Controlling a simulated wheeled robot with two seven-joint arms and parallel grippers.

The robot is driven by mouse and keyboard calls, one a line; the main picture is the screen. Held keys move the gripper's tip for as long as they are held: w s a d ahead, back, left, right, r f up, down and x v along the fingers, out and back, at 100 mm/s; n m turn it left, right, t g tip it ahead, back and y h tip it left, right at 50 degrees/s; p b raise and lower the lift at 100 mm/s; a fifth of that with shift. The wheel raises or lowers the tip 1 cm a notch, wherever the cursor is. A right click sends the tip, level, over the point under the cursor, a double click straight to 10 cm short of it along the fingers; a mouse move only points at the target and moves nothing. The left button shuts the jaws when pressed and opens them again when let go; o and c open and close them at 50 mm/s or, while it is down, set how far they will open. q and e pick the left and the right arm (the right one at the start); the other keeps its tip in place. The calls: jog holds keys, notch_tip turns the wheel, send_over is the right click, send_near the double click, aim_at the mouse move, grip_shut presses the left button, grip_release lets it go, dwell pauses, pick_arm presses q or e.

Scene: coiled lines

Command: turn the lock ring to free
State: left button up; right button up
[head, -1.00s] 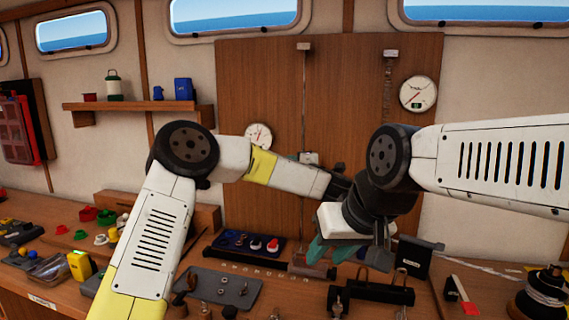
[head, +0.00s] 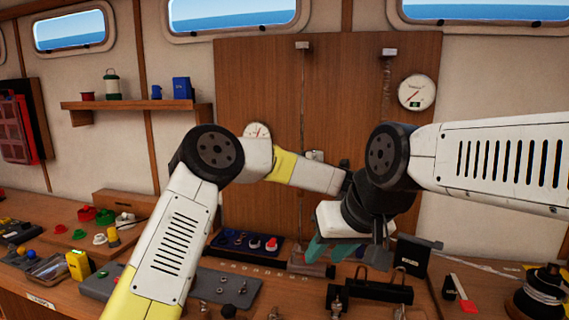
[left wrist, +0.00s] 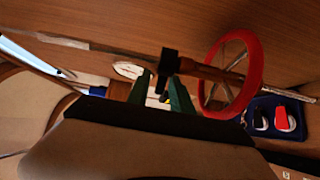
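In the left wrist view a red spoked ring (left wrist: 256,72) sits on a brown shaft, right of my left gripper (left wrist: 160,90). I cannot tell for sure that this is the lock ring. A black piece with a stem (left wrist: 169,62) stands at the left end of the shaft. The two green fingers are apart, one on each side of this stem, with no clear contact. In the head view the left gripper is hidden behind my right wrist. My right gripper (head: 345,252) hangs above the bench with teal fingers pointing down; its opening is unclear.
A blue tray (head: 231,242) with red and white knobs lies on the bench. A grey plate with small fittings (head: 222,287), a black handled block (head: 385,292) and a dark box (head: 413,254) are close by. A wooden panel (head: 260,90) stands behind.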

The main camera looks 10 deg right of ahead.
dwell(0.3)
pick_arm(q)
jog(key=v, duration=0.7)
jog(key=shift+s+d, duration=0.15)
jog(key=shift+s, duration=0.25)
jog(key=s+a+r+m+t+h, duration=0.1)
jog(key=a+r+m+h, duration=0.1)
jog(key=r+m+h, duration=0.5)
jog(key=s+a+r+m+h, duration=0.1)
jog(key=a+r+m+h, duration=0.1)
jog(key=r+m+h, duration=0.5)
jog(key=s+a+f+m+g+y, duration=0.1)
jog(key=s+a+f+m+g, duration=0.2)
jog(key=s+a+f, duration=0.3)
jog(key=s+a+f+m+g+y, duration=0.2)
jog(key=s+a+f, duration=0.4)
jog(key=s+a, duration=0.7)
jog(key=s+a+f+m+g+y, duration=0.1)
jog(key=s+a+f+m+g, duration=0.3)
jog(key=s+a, duration=0.5)
jog(key=shift+s+a+f+g+y, duration=0.2)
jog(key=shift+s+f+g, duration=0.45)
jog(key=shift+s, duration=0.3)
jog(key=shift+s+a+f+g+y, duration=0.1)
jog(key=shift+s+f+g+y, duration=0.1)
jog(key=shift+s+f+g, duration=0.55)
